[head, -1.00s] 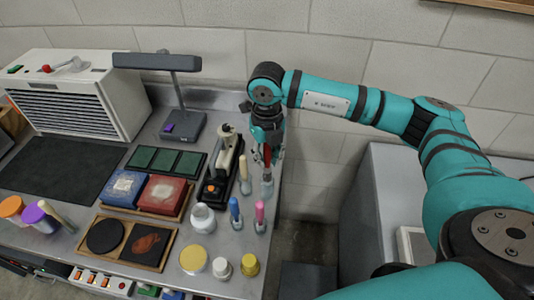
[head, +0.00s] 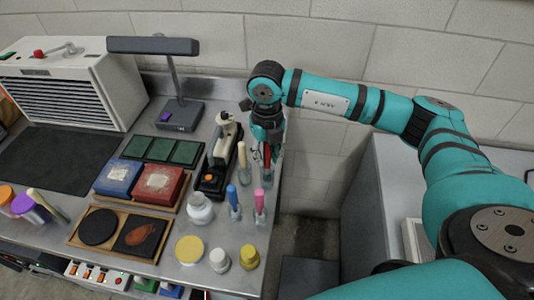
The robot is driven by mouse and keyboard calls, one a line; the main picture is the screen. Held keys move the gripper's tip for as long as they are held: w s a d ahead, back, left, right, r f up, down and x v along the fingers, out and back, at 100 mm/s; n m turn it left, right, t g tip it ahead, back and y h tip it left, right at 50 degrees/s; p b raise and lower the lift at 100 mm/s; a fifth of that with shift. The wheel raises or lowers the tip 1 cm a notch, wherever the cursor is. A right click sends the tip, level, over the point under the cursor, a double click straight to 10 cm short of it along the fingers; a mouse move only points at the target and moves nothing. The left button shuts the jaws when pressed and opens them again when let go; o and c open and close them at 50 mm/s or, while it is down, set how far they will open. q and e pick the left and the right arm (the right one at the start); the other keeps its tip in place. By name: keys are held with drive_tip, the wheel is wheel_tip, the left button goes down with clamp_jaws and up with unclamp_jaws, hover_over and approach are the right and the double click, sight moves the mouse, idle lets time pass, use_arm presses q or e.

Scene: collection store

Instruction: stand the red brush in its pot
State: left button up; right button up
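The red brush (head: 267,154) is upright near the right edge of the metal bench. My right gripper (head: 267,146) points down over it, and its dark fingers are around the handle, shut on it as far as this small view shows. A clear glass pot (head: 264,182) stands just below the brush. The fingers partly hide this spot, and I cannot tell whether the brush's lower end is inside the pot or above it. My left gripper is out of the picture.
Close by stand glass pots with a pale wooden brush (head: 242,157), a blue brush (head: 232,195) and a pink brush (head: 259,200). A black-and-cream device (head: 221,150) and a white jar (head: 200,209) are left. A gap separates the bench from a grey cabinet (head: 380,195).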

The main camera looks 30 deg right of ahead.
drive_tip(key=o, duration=0.4)
drive_tip(key=shift+c, duration=0.2)
wheel_tip(320, 180, up, 12)
idle(1.1)
